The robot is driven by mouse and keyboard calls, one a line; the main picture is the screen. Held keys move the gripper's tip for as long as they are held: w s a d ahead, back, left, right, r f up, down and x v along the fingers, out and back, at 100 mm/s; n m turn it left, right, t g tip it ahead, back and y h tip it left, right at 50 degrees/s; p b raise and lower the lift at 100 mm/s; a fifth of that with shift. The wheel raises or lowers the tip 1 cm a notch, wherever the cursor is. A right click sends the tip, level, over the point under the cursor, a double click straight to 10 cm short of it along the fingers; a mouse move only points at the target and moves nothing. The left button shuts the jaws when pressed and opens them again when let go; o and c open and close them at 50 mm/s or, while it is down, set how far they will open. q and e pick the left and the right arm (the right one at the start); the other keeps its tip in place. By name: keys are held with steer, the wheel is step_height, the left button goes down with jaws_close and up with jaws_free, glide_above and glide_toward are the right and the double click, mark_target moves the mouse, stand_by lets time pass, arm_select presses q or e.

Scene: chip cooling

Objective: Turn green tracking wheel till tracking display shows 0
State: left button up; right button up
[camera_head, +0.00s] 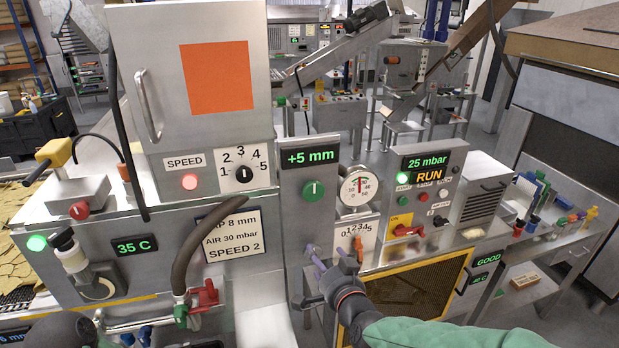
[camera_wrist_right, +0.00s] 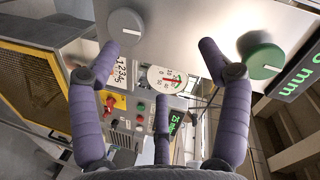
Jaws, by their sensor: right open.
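The green tracking wheel (camera_head: 314,191) is on the grey upright panel in the middle of the head view. A white line marks its face. The tracking display (camera_head: 310,157) just above it reads +5 mm. My right gripper (camera_head: 325,256) is below the wheel, near a grey knob on the same panel, its purple fingers spread and empty. In the right wrist view the green wheel (camera_wrist_right: 262,58) is at the right, outside the open fingers (camera_wrist_right: 158,70), with the display (camera_wrist_right: 302,68) beside it. The grey knob (camera_wrist_right: 126,27) is at the upper left.
A round gauge (camera_head: 358,190) and a 25 mbar display (camera_head: 424,162) are right of the panel. A hanging hose (camera_head: 190,255) and a red valve handle (camera_head: 206,294) are to its left. A yellow-framed mesh guard (camera_head: 415,290) is at the lower right.

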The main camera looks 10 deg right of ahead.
mark_target(315, 192)
step_height(315, 192, up, 13)
steer(key=s+m+t+p, duration=0.1)
steer(key=m+t+p, duration=0.1)
steer(key=t+p, duration=0.1)
steer(key=shift+h, duration=0.4)
steer(key=w+p, duration=0.3)
steer(key=w, duration=0.7)
steer(key=shift+w, duration=0.3)
steer(key=shift+r, duration=0.1)
steer(key=c, duration=1.2)
